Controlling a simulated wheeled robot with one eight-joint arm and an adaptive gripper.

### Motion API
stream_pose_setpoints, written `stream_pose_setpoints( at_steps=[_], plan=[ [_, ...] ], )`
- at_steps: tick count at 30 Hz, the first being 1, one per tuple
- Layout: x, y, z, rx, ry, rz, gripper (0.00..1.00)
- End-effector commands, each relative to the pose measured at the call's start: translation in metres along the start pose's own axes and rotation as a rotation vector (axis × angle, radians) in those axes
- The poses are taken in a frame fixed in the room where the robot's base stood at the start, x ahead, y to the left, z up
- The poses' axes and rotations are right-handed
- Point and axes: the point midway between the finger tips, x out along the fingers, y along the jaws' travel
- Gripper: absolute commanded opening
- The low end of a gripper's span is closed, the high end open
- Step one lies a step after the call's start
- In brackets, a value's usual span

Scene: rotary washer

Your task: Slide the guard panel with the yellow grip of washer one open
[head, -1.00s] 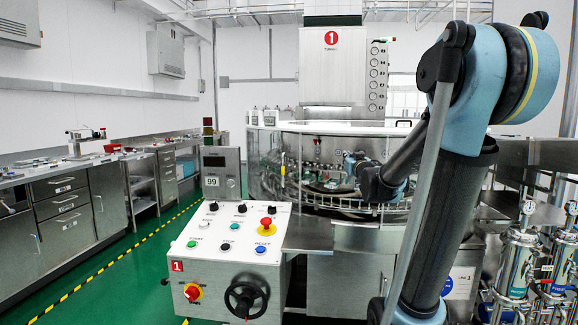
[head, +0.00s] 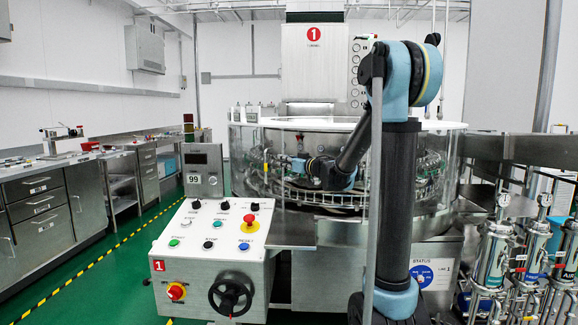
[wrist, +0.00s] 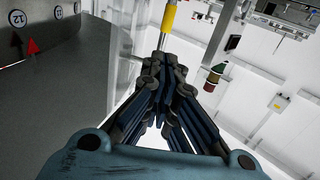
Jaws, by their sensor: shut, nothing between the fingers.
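Washer one (head: 318,62) stands in the middle of the head view, marked with a red 1. Its curved clear guard panel (head: 247,180) wraps the front. The yellow grip (head: 265,160) is a small upright bar on the guard's left part. My gripper (head: 279,159) is just right of the grip in the head view, small and partly lost against the machine. In the wrist view the yellow grip (wrist: 168,18) is just beyond my shut, empty fingertips (wrist: 164,62). I cannot tell whether they touch it.
A control box (head: 215,260) with buttons and a black handwheel stands in front of the washer, left of my arm. Filter housings (head: 495,265) stand at the right. A steel bench (head: 45,215) lines the left wall, with green floor between.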

Motion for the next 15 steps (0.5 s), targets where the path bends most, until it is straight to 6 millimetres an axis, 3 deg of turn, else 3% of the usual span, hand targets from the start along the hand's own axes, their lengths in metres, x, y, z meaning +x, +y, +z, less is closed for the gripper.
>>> stream_pose_setpoints(
  at_steps=[7,15],
  plan=[
    [0.044,-0.001,0.0,0.0,0.0,-0.002,0.0],
    [0.073,0.0,0.0,0.0,0.001,-0.001,0.0]
  ],
)
